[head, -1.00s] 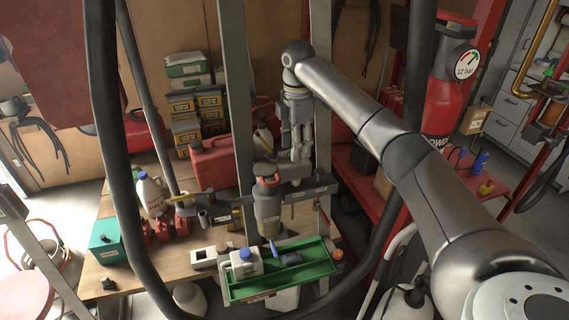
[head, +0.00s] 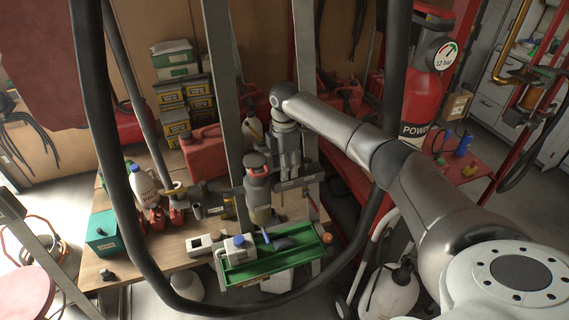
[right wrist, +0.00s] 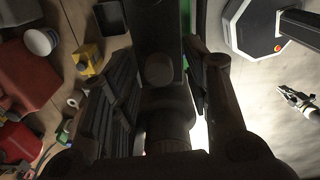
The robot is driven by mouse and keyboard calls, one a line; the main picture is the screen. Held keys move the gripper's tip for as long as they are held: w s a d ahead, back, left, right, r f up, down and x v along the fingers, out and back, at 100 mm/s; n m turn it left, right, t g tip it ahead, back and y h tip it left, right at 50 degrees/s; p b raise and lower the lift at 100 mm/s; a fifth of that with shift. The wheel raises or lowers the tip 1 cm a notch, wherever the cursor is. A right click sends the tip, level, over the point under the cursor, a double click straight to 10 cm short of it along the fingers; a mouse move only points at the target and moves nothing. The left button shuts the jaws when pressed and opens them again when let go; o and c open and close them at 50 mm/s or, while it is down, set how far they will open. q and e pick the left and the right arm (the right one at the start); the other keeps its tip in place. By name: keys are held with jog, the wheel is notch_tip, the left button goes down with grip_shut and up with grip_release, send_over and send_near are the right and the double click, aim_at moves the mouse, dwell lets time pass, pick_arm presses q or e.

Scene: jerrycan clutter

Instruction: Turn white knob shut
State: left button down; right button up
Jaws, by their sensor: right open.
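My right gripper (head: 290,173) points down over the right part of a dark rail with labels (head: 302,181), beside a grey bottle-shaped unit with a red collar (head: 258,188). In the right wrist view, its open fingers (right wrist: 160,58) straddle a dark bar. A round greyish knob-like piece (right wrist: 160,70) lies between them, in shadow. I cannot tell whether it is the white knob or whether the fingers touch it. No clearly white knob shows in the head view; the gripper hides part of the rail. My left gripper is out of view.
A red jerrycan (head: 204,153) and a white bottle (head: 145,186) stand behind and left. Grey posts and a thick black hose (head: 95,110) crowd the space.

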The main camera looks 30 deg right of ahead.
jog(key=shift+w, duration=0.1)
jog(key=c, duration=0.4)
grip_shut()
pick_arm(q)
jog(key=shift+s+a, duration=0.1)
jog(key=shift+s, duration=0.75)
